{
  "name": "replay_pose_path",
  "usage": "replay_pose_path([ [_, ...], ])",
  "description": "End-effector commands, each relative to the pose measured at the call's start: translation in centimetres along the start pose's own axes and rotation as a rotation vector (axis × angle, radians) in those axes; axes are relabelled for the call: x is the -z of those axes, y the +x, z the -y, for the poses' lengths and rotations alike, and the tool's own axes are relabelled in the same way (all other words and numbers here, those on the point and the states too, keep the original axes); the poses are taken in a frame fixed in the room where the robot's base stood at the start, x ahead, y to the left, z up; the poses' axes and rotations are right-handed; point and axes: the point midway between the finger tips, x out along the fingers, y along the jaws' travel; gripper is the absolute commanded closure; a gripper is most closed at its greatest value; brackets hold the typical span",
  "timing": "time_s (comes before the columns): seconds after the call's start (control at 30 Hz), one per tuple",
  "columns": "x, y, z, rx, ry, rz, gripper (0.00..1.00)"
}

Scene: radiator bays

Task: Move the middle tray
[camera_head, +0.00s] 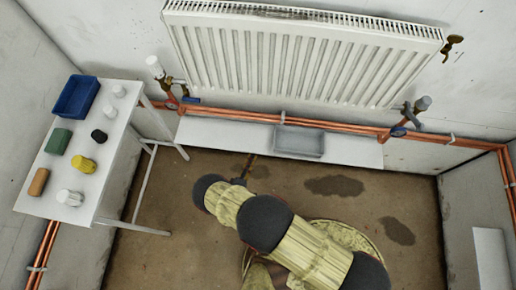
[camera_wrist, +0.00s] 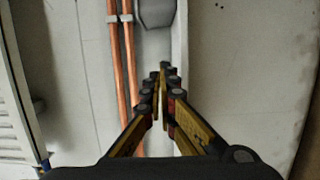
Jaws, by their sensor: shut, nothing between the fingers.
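A grey tray (camera_head: 299,141) lies on a long white shelf (camera_head: 225,133) below the radiator, a little right of the shelf's middle. It looks empty. In the wrist view a grey part of what looks like this tray (camera_wrist: 155,12) shows at the top edge, cut off by the frame. My gripper (camera_wrist: 164,72) is shut and empty, its fingertips together below that grey part in the picture and apart from it. In the head view my gripper (camera_head: 249,165) is small and partly hidden by my wrist, near the shelf's front edge, left of the tray.
Copper pipes (camera_head: 345,127) run along the wall behind the shelf, under the white radiator (camera_head: 290,60) with valves at both sides. A white table (camera_head: 59,178) at left holds a blue bin (camera_head: 76,97) and several small items. A white surface (camera_head: 490,258) stands at right.

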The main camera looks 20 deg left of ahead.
Motion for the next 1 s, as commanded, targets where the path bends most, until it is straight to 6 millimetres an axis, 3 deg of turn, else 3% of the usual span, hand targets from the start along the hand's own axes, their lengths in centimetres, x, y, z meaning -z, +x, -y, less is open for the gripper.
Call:
replay_pose_path([
  [0.47,-0.2,9.1,0.2,0.0,-0.001,0.006,1.0],
  [0.7,-3.1,9.8,0.1,0.0,-0.003,0.004,1.0],
  [1.0,-4.0,9.9,0.0,0.001,-0.003,0.002,1.0],
])
